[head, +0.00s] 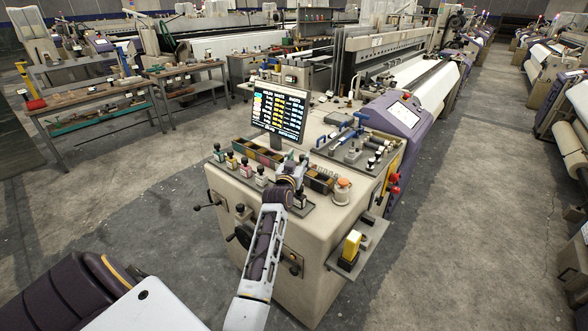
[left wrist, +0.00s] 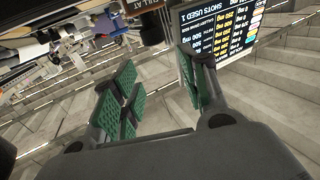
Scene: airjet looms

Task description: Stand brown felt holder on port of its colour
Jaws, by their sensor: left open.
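My left arm reaches in over the front of the machine's console (head: 238,215). Its gripper (head: 293,176) is above the front edge, just below the monitor. In the left wrist view the gripper (left wrist: 162,88) shows its green-padded fingers spread, with nothing between them. Several small black-topped holders (head: 246,167) stand in a row along the console's front, left of my gripper. Another (head: 300,201) is partly hidden just beneath the gripper. The colours are too small to tell which holder or port is brown. My right gripper is not in view.
The monitor (head: 279,110) stands close behind my gripper. Compartment trays (head: 257,151) lie on the console, with an orange-topped jar (head: 342,190) to the right. A yellow block (head: 351,246) sits on a side shelf.

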